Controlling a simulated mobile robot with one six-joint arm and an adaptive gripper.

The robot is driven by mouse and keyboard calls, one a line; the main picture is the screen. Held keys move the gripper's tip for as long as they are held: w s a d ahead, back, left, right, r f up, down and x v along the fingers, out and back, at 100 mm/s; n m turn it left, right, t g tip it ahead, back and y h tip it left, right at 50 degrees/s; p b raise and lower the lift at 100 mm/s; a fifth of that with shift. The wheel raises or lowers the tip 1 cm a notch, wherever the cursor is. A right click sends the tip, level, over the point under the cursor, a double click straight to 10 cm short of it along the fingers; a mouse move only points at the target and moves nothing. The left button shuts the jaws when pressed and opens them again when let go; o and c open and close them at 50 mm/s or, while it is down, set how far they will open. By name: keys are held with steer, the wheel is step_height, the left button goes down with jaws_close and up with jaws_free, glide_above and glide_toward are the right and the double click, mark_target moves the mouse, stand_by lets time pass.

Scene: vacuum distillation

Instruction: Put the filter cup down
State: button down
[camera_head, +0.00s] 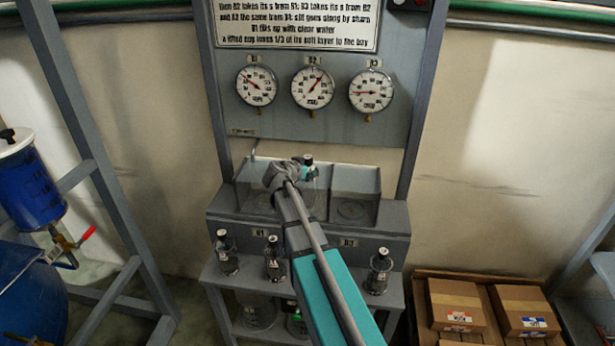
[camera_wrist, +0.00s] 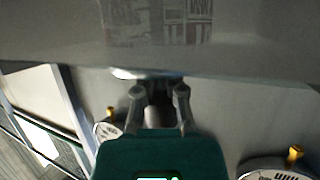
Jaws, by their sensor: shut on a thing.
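In the head view, my gripper (camera_head: 298,174) is over the middle of the bench with the clear compartments. It is shut on a filter cup (camera_head: 308,159) with a black top, mostly hidden by my arm. In the wrist view my gripper (camera_wrist: 160,92) has both fingers closed around the cup's dark narrow part (camera_wrist: 159,92). A large greyish see-through surface with a blurred printed patch fills the top of that view. I cannot tell whether the cup touches the bench.
Clear compartments (camera_head: 354,205) stand below three gauges (camera_head: 313,88). Similar black-topped vessels (camera_head: 227,252) stand along the lower front shelf, at left, centre and right (camera_head: 379,270). Cardboard boxes (camera_head: 457,305) lie at right. A blue drum (camera_head: 28,300) stands at left.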

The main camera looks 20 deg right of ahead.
steer(key=shift+f+b, duration=0.6)
steer(key=shift+f, duration=0.45)
steer(key=c, duration=0.7)
jaws_free()
steer(key=shift+r, duration=0.25)
steer(key=p+v, duration=0.4)
steer(key=v, duration=0.8)
steer(key=shift+f+p, duration=0.1)
steer(key=shift+p, duration=0.2)
